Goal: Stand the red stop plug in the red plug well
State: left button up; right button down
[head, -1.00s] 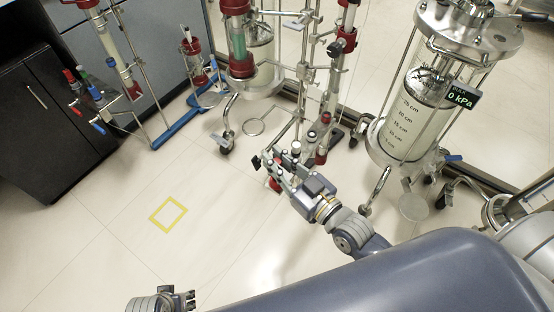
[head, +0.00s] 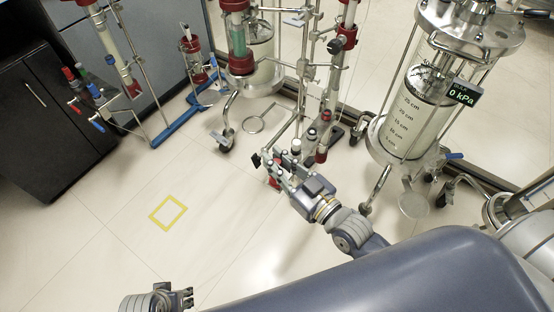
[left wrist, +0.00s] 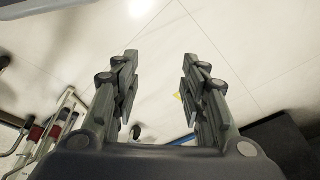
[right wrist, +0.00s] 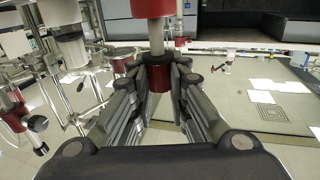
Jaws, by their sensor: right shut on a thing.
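A red piece (right wrist: 158,78) sits between the fingertips of my right gripper (right wrist: 160,70), which is shut on it. A pale rod rises from it to a larger red cylinder (right wrist: 152,8) at the top edge of the right wrist view. I take this to be the red stop plug; its lower end is hidden by the fingers. In the head view, my right gripper (head: 272,170) is low in front of the column stand, with red showing at its fingertips. My left gripper (head: 188,298) is at the bottom edge; the left wrist view shows it open and empty (left wrist: 157,70). I cannot tell which part is the red plug well.
A metal column stand (head: 300,90) with red-fitted columns rises just beyond my right gripper. A large glass column (head: 410,110) with a pressure display (head: 463,94) stands to the right. A black cabinet (head: 50,120) is at left. Floor around the yellow square (head: 168,213) is clear.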

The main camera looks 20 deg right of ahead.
jog(key=shift+f, duration=0.6)
pick_arm(q)
jog(key=shift+w+r+b, duration=0.15)
jog(key=shift+r, duration=0.45)
jog(key=shift+w+r+b, duration=0.15)
jog(key=shift+r, duration=0.45)
pick_arm(e)
jog(key=shift+f, duration=0.1)
pick_arm(q)
jog(key=shift+r, duration=0.15)
pick_arm(e)
jog(key=shift+f, duration=0.35)
jog(key=c, duration=1.5)
grip_release()
pick_arm(q)
jog(key=shift+s+r, duration=0.1)
jog(key=shift+r, duration=0.6)
pick_arm(e)
jog(key=shift+o, duration=0.2)
